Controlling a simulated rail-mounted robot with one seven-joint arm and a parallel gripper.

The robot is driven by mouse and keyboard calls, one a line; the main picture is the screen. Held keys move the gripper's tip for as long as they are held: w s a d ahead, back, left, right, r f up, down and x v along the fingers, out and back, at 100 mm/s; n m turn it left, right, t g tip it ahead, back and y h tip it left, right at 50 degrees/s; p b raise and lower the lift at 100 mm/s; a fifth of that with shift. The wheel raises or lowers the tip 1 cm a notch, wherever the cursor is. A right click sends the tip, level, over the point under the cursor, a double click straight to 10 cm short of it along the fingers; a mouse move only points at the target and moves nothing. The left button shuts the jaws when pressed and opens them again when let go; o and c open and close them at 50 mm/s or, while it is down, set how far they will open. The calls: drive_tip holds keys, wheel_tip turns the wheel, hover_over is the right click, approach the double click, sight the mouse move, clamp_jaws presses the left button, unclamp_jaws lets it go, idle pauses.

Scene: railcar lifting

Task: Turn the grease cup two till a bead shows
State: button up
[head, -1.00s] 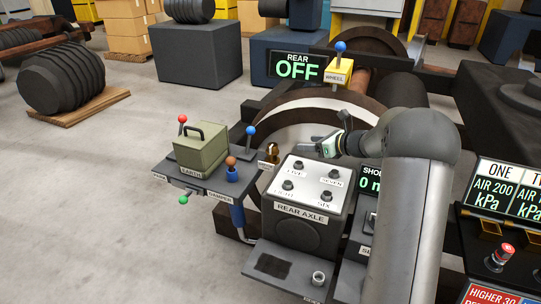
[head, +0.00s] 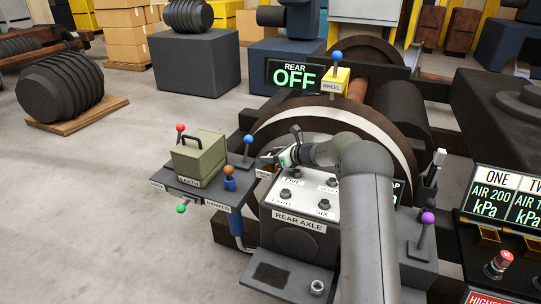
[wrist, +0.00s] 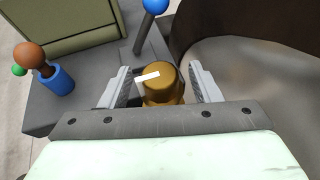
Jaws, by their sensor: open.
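A brass-coloured grease cup (wrist: 162,85) with a white mark on its top shows in the wrist view. It is between the two fingers of my gripper (wrist: 158,82), which are spread with a gap visible on each side. I cannot read a number on the cup. In the head view my gripper (head: 271,158) is beside the rear axle box (head: 298,216), at its far left corner, and the cup is mostly hidden there.
Left of the gripper, a shelf (head: 188,190) carries a green box (head: 199,157) and a blue-knobbed lever (head: 248,140). The brown-knobbed blue post (wrist: 58,82) is close by in the wrist view. A large wheel (head: 385,130) stands behind. The rear display (head: 294,75) reads OFF.

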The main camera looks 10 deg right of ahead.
drive_tip(key=shift+w+a+f, duration=0.2)
drive_tip(key=shift+w+a, duration=0.15)
drive_tip(key=shift+a, duration=0.05)
drive_tip(key=c, duration=1)
drive_tip(key=shift+f+b, duration=0.15)
drive_tip(key=shift+b, duration=0.45)
